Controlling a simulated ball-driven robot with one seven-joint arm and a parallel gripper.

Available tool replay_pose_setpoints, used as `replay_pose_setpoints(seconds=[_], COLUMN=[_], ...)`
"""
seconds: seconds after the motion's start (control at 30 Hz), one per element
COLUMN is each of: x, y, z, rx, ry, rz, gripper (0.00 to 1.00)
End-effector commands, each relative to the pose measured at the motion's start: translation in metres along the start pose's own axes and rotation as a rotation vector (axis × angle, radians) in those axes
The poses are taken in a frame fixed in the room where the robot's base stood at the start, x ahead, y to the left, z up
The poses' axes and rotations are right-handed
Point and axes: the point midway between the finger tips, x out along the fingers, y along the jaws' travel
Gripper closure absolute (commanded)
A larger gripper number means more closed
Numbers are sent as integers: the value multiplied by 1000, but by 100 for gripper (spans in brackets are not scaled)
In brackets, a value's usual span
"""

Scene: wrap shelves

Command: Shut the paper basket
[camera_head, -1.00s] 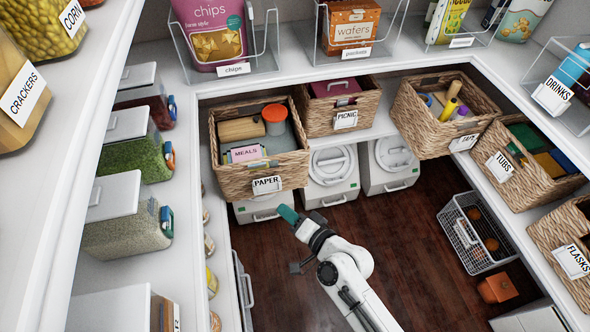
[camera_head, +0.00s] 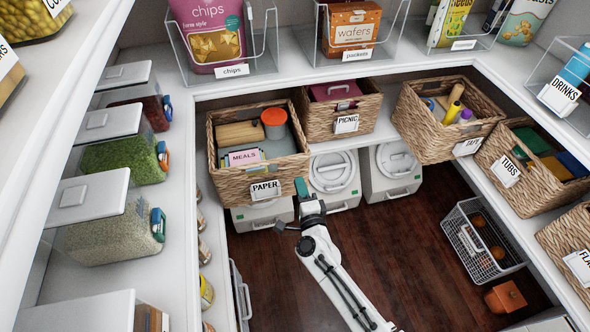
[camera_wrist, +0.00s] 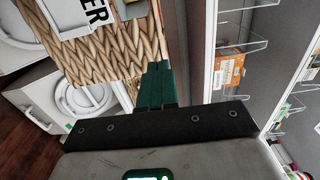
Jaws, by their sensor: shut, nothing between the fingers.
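The woven paper basket (camera_head: 228,189) juts out of the back shelf, its front further out than the picnic basket beside it. Its PAPER label (camera_head: 265,190) faces me, and its open top shows a meals box, a wooden roll and an orange-lidded tub. My gripper (camera_head: 301,187), with green fingers, is shut and empty close to the basket's front right corner. In the wrist view, the basket's weave (camera_wrist: 100,50) fills the upper left, and the green fingers (camera_wrist: 157,80) overlap its edge. I cannot tell whether they touch it.
The picnic basket (camera_head: 320,118) is right of the paper basket. White lidded bins (camera_head: 333,170) stand below. The tape basket (camera_head: 425,130) and tubs basket (camera_head: 512,190) line the right. A wire crate (camera_head: 465,240) is on the floor, which is clear in the middle.

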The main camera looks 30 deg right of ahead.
Motion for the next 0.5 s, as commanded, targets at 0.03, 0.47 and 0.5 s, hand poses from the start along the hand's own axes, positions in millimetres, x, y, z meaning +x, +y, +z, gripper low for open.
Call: replay_pose_setpoints(seconds=[0.03, 0.47, 0.5], x=[12, 65, 67], y=[1, 1, 1], z=[0, 0, 0], rx=[0, 0, 0], ry=[1, 0, 0], rz=[-2, 0, 1], gripper=[100, 100, 100])
